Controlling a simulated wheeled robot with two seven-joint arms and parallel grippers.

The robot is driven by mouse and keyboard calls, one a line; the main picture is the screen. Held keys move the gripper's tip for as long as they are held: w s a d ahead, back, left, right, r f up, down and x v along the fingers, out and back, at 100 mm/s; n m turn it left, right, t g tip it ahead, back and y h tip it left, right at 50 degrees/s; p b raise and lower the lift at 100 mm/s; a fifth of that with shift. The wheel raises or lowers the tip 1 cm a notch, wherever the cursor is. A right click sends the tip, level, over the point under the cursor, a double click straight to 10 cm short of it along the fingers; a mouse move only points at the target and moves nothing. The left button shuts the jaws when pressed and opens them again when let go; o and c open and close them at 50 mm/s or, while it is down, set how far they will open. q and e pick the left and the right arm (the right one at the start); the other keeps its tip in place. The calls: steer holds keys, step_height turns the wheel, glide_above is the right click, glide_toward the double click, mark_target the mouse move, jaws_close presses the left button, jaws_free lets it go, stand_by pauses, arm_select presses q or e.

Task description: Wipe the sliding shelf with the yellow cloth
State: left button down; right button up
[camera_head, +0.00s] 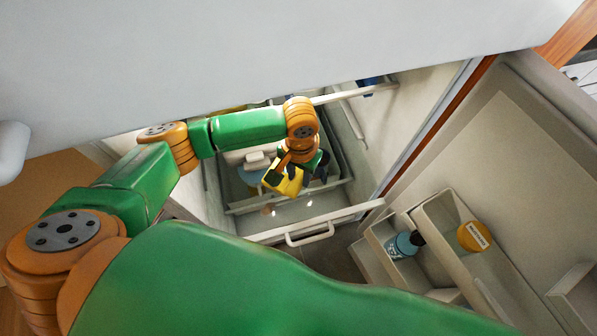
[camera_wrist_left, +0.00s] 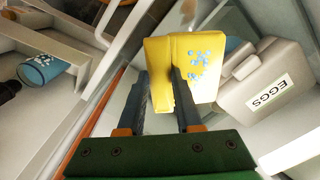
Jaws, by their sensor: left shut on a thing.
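The yellow cloth (camera_head: 287,185) is held in my left gripper (camera_head: 292,173) inside the open fridge. In the left wrist view the cloth (camera_wrist_left: 205,85) looks folded, with blue spots, and sits at the fingers of my left gripper (camera_wrist_left: 165,85). The sliding shelf (camera_head: 310,211) is a glassy surface with a pale front rail and handle, low in the fridge. The cloth is over its back part; I cannot tell whether it touches the shelf. My right gripper is not in view.
A grey box marked EGGS (camera_wrist_left: 262,82) stands close beside the cloth. The shelf's front strip looks clear.

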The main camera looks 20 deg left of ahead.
arm_select(q)
steer(key=shift+w, duration=0.1)
steer(key=shift+s+r, duration=0.15)
steer(key=shift+s, duration=0.05)
steer(key=b, duration=0.2)
glide_above(299, 198)
steer(key=shift+f, duration=3.6)
steer(key=shift+f+b, duration=1.05)
steer(key=shift+f, duration=0.55)
